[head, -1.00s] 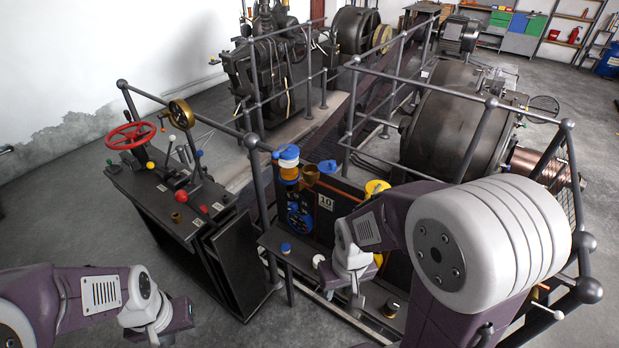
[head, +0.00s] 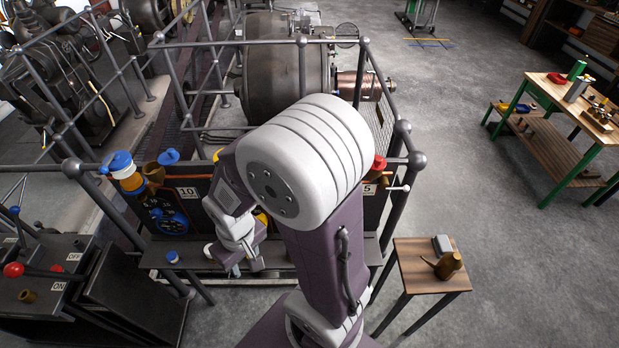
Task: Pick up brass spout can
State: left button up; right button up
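The brass spout can (head: 450,265) stands on a small wooden-topped side table (head: 415,279) at the lower right of the head view. Its thin spout points left. My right gripper (head: 240,268) hangs over the dark shelf in front of the panel, well to the left of the can. Its fingers are small and partly hidden, so I cannot tell whether they are open or shut. My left gripper is out of view.
A green-legged workbench (head: 560,150) stands at the right. Grey floor between them is clear.

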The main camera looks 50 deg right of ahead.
aim_at(451, 262)
jog(key=z, duration=3.35)
jog(key=i+z, duration=0.3)
jog(key=i+j+z, duration=0.1)
jog(key=z, duration=0.2)
